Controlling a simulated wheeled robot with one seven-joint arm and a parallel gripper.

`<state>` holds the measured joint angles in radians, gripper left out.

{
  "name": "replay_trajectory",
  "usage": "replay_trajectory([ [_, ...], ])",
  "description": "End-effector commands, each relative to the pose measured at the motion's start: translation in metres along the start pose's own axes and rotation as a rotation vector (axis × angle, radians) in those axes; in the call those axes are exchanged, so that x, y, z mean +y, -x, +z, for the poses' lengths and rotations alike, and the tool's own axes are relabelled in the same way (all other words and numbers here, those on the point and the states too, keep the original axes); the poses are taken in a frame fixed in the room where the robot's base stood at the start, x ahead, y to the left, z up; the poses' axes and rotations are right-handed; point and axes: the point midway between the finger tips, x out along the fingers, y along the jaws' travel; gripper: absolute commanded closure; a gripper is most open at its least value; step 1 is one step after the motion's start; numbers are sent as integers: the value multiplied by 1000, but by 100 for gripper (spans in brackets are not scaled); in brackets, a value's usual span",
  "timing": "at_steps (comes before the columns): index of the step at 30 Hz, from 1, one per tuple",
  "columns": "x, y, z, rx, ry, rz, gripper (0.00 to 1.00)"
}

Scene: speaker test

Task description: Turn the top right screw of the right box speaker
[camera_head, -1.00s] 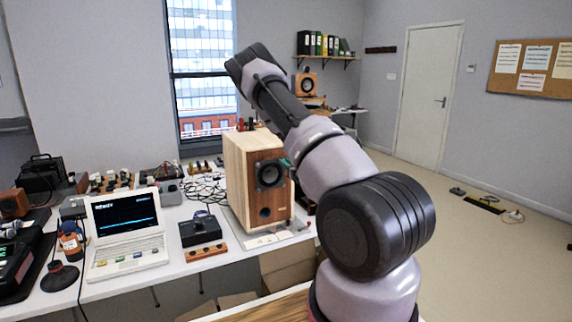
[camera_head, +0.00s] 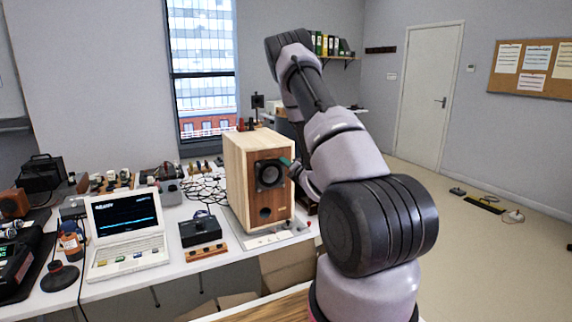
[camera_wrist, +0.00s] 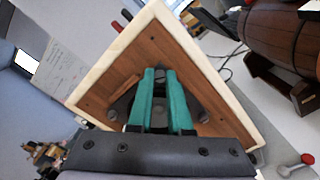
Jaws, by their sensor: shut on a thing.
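The box speaker (camera_head: 241,190) stands on the bench, with pale wood sides and a brown front with a dark round driver (camera_head: 269,174). My gripper (camera_head: 288,163) is at the upper right of the driver, partly hidden by my arm. In the wrist view, the brown speaker front (camera_wrist: 205,85) sits tilted in its pale frame. My green gripper fingers (camera_wrist: 160,76) are close together in front of it, shut on a small grey screw (camera_wrist: 160,77) between their tips. The fingers cover much of the driver.
A white laptop (camera_head: 125,240), a dark box (camera_head: 200,231) and loose cables (camera_head: 203,188) lie left of the speaker. A brown barrel-like wooden thing (camera_wrist: 285,40) is at the right of the wrist view.

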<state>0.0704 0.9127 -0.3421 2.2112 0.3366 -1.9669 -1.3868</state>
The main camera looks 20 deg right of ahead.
Motion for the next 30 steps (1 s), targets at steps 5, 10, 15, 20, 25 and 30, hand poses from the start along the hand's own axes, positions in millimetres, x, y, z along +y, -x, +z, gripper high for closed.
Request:
replay_trajectory([
  [5,-1,0,1,-2,-168,-1,100],
  [10,-1,1,1,-2,-329,-1,100],
  [15,-1,1,1,-3,-490,-2,100],
  [20,-1,1,1,-3,-642,-2,100],
  [25,-2,1,1,-3,-803,-2,100],
  [30,-2,1,1,-4,-965,-2,100],
])
